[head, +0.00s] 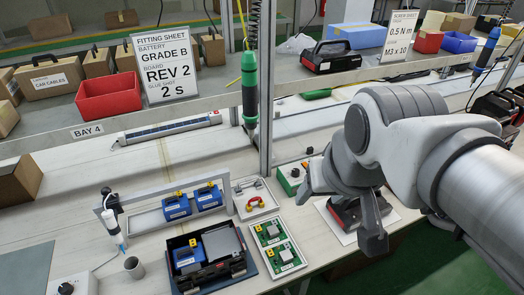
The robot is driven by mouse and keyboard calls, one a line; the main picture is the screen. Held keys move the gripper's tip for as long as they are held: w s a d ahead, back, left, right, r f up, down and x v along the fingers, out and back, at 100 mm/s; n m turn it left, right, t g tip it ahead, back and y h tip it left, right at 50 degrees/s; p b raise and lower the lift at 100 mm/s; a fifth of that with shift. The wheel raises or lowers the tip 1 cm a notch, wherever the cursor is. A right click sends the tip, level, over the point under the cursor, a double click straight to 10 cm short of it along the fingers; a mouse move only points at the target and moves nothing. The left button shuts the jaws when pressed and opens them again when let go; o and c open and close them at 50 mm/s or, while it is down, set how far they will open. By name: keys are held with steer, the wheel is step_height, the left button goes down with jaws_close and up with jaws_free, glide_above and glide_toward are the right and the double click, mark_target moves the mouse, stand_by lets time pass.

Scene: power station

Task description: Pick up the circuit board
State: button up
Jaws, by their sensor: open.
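Two green circuit boards lie on a pale tray on the workbench, one behind the other: the rear board (266,230) and the front board (287,256). Each carries a light block. My gripper (345,212) is open, to the right of and above the boards, and apart from them. It points down over the right part of the bench, near a red and black device on a white sheet. Its fingers look empty, but the arm hides part of the space behind them.
Left of the boards sits an open black case (245,272) holding a blue battery and a grey block. Blue batteries (176,207) stand in a rack behind. A post (266,100) and hanging green screwdriver (249,88) rise behind.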

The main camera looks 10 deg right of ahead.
steer(key=w+f+m+g+b, duration=0.3)
steer(key=w+f+m+b, duration=0.4)
steer(key=f, duration=0.4)
steer(key=m+g+b, duration=0.2)
steer(key=m+b, duration=0.2)
steer(key=m, duration=0.3)
glide_above(285, 255)
step_height(285, 255, down, 14)
step_height(285, 255, down, 18)
steer(key=b, duration=0.3)
steer(key=shift+r, duration=0.2)
jaws_close()
